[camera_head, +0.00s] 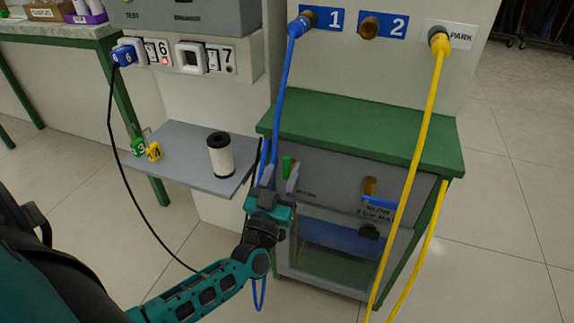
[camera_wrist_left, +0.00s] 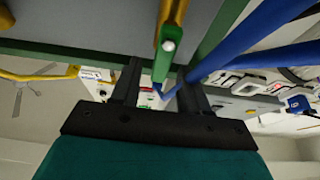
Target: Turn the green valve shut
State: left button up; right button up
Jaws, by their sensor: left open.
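The green valve handle (camera_head: 287,166) is on the front of the grey cabinet under the green bench top, near its left end. My left gripper (camera_head: 280,178) is open at this handle. In the left wrist view the green handle (camera_wrist_left: 165,58) appears between the two dark fingers of the left gripper (camera_wrist_left: 158,92), with a gap on each side. I cannot tell whether it touches a finger. The blue hose (camera_head: 284,95) hangs from port 1 and passes close to the gripper; it also shows in the wrist view (camera_wrist_left: 245,45). My right gripper is not in view.
The yellow hose (camera_head: 423,125) hangs from PARK across the cabinet's right side. A brass fitting (camera_head: 370,187) sits right of the valve. The right floor is clear.

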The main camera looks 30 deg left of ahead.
pick_arm(q)
jog(key=shift+x, duration=1.15)
grip_shut()
